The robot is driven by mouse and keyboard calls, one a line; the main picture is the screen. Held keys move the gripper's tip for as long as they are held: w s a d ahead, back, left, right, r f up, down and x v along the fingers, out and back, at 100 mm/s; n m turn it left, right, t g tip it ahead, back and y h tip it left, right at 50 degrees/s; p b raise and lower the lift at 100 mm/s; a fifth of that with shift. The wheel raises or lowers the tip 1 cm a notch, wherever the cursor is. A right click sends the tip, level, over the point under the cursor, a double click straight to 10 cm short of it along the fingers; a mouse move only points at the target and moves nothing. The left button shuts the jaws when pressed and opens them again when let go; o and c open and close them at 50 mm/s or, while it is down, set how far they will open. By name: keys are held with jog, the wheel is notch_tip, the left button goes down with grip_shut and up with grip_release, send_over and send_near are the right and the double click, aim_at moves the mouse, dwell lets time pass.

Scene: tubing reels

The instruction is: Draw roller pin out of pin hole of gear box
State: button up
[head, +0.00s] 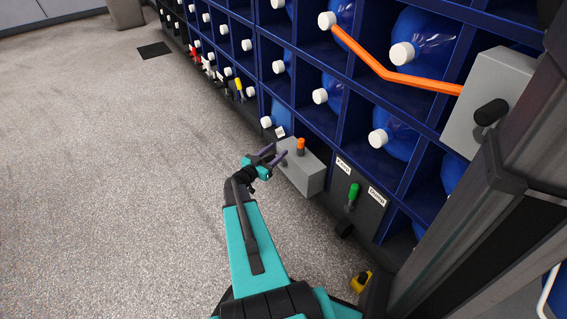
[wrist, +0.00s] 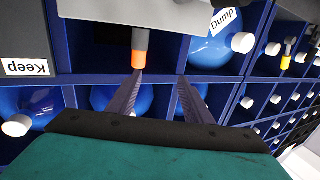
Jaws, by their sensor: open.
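A light grey box, which I take for the gear box (head: 306,172), sits low against the blue rack. An upright pin with an orange top, which I take for the roller pin (head: 300,147), stands on its top face. My gripper (head: 277,154) is open and empty, just left of the pin. In the wrist view the pin (wrist: 139,50) shows a grey shaft and orange end, close to the left fingertip of my gripper (wrist: 160,75). I cannot tell whether they touch. The pin hole is not clearly visible.
The blue rack (head: 335,120) holds blue bottles with white caps. A dark panel (head: 367,212) with a green lever (head: 353,191) stands right of the box. An orange bar (head: 400,77) joins a larger grey box (head: 486,105) at upper right. The carpet (head: 110,170) at left is clear.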

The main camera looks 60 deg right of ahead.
aim_at(301, 147)
jog(key=s+g, duration=0.1)
jog(key=s, duration=0.1)
jog(key=s+d+m+g, duration=0.1)
jog(key=shift+s+f, duration=0.15)
jog(key=shift+s, duration=0.25)
jog(key=shift+b, duration=0.3)
jog(key=b+x, duration=0.1)
jog(key=x, duration=0.3)
jog(key=b+x, duration=0.2)
jog(key=x, duration=0.2)
jog(key=b+x, duration=0.1)
jog(key=x, duration=0.3)
jog(key=shift+s+d+f+b, duration=0.1)
jog(key=shift+d+f+b, duration=0.05)
jog(key=shift+f+b, duration=0.25)
jog(key=shift+s+d+r, duration=0.2)
jog(key=shift+s+d, duration=0.05)
jog(key=shift+d, duration=0.4)
